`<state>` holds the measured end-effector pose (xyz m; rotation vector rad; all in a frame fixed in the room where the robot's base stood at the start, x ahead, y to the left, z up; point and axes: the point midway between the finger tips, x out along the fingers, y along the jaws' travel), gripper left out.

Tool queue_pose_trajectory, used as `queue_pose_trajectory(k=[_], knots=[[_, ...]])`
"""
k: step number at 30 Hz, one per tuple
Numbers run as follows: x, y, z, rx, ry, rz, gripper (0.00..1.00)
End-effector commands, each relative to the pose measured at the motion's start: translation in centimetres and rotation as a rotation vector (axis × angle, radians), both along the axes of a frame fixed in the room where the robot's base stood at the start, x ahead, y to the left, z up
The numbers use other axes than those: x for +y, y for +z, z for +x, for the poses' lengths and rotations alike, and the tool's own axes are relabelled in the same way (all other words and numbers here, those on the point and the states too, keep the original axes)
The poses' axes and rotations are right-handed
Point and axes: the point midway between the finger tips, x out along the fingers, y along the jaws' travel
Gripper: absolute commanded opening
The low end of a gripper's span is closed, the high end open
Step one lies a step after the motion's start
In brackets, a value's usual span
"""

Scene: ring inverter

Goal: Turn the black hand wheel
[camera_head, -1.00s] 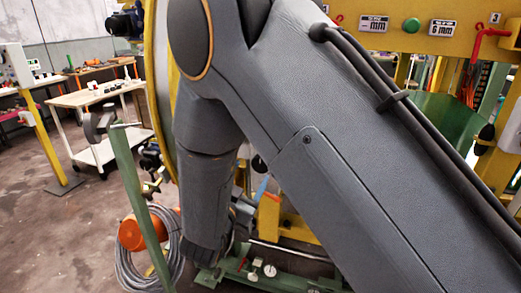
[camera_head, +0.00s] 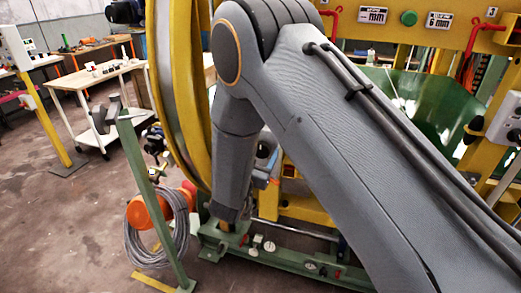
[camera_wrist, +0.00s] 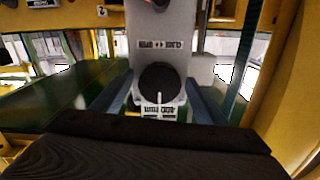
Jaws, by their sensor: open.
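The black hand wheel (camera_wrist: 160,82) is a round, dark knob on a light grey upright panel (camera_wrist: 160,22), in the middle of the wrist view. A label above it has writing with arrows, and another label sits just below it. My gripper (camera_wrist: 158,95) is open, with one bluish finger at the left of the wheel and one at the right. In the picture the wheel lies between the fingers, with gaps at both sides; I cannot tell how far it is in depth. I cannot make out my fingers in the head view, where my arm covers much of the middle.
A yellow frame (camera_head: 440,18) with labels and a green button (camera_head: 409,18) stands at the back right. A green sheet-metal surface (camera_head: 410,95) lies below it. A large yellow ring (camera_head: 187,80) stands left of my arm. A coiled grey cable (camera_head: 165,230) hangs at lower left.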

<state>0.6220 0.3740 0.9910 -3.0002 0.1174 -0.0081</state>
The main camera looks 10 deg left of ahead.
Motion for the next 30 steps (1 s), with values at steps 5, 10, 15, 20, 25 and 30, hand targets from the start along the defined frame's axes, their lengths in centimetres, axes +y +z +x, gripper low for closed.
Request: queue_pose_trajectory(k=[5, 10, 15, 20, 25, 30], knots=[[-0.02, -0.04, 0.14, 0.0, 0.0, 0.0, 0.67], [-0.01, -0.04, 0.12, 0.0, 0.0, 0.0, 0.53], [0.0, -0.03, 0.11, 0.0, 0.0, 0.0, 0.26], [0.01, -0.04, 0.11, 0.0, 0.0, 0.006, 0.26], [0.03, -0.08, 0.13, -0.004, 0.001, 0.046, 0.26], [0.04, -0.15, 0.15, -0.012, 0.001, 0.139, 0.26]])
